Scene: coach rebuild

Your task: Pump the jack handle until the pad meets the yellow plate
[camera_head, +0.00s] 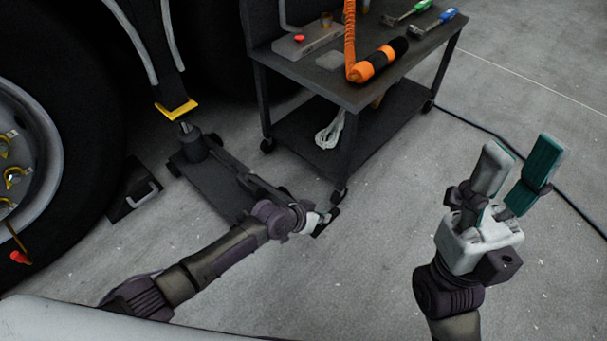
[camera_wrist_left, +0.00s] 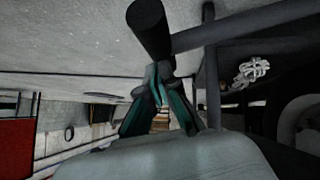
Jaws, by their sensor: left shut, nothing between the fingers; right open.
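The dark floor jack (camera_head: 212,180) stands on the floor beside the big wheel. Its pad (camera_head: 186,128) sits just below the yellow plate (camera_head: 177,109), with what looks like a small gap. The jack handle's dark end (camera_head: 326,222) shows by my left gripper (camera_head: 318,217); my arm hides part of the handle. In the left wrist view the gripper's teal fingers (camera_wrist_left: 160,82) are shut with nothing between them, and the handle's dark round end (camera_wrist_left: 150,28) is just beyond the tips. Whether they touch is unclear. My right gripper (camera_head: 521,178) is open and empty over bare floor.
A dark cart (camera_head: 350,95) stands behind the handle, with an orange tool (camera_head: 376,62) on top and a white coiled cord (camera_head: 329,133) on its lower shelf. A wheel chock (camera_head: 133,192) lies by the tyre (camera_head: 90,130). A dark cable crosses the floor at right.

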